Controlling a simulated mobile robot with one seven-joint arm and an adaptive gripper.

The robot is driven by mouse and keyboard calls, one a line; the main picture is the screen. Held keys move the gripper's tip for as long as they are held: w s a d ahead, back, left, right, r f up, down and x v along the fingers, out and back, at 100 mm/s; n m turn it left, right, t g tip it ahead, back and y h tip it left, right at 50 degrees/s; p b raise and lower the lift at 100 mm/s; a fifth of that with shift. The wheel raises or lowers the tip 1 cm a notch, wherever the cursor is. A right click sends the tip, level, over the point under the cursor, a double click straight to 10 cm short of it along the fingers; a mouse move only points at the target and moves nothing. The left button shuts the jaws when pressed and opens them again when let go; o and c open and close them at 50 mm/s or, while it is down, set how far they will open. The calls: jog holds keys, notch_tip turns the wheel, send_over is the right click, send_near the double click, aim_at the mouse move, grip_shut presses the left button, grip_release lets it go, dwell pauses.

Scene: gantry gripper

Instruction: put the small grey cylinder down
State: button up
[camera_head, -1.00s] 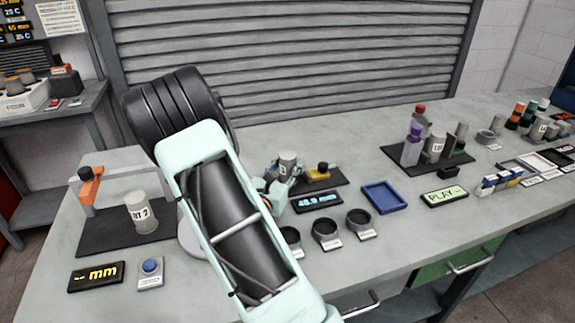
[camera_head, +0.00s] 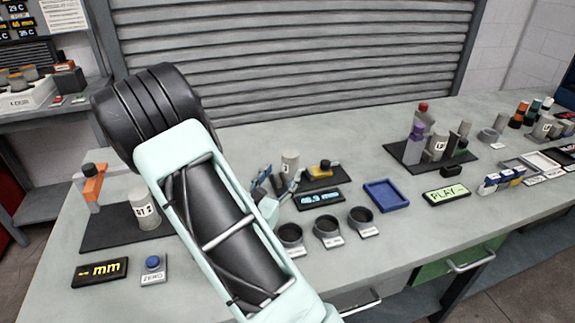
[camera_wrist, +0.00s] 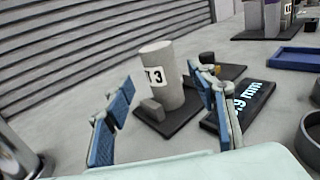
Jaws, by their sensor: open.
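A light grey cylinder (camera_head: 290,160) with a black-and-white label stands upright on a dark gauge base behind a blue-lit display (camera_head: 320,199). In the wrist view the cylinder (camera_wrist: 165,78) reads "T 3", beside a small grey block (camera_wrist: 152,110) on the same base. My gripper (camera_head: 278,179) is open and empty in front of the cylinder. In the wrist view its two blue-padded fingers lie to either side of the cylinder, nearer the camera, with a visible gap on the left. The right finger overlaps part of the base and display.
A blue tray (camera_head: 386,196) and several dark round cups (camera_head: 327,228) lie right of my gripper. A larger labelled cylinder (camera_head: 146,207) stands on a mat at left. A dark rack (camera_head: 400,157) of posts stands at back right. My arm crosses the bench.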

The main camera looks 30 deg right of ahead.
jog(key=v, duration=0.4)
jog(key=shift+s+a, duration=0.2)
jog(key=shift+a, duration=0.1)
jog(key=shift+s+a, duration=0.1)
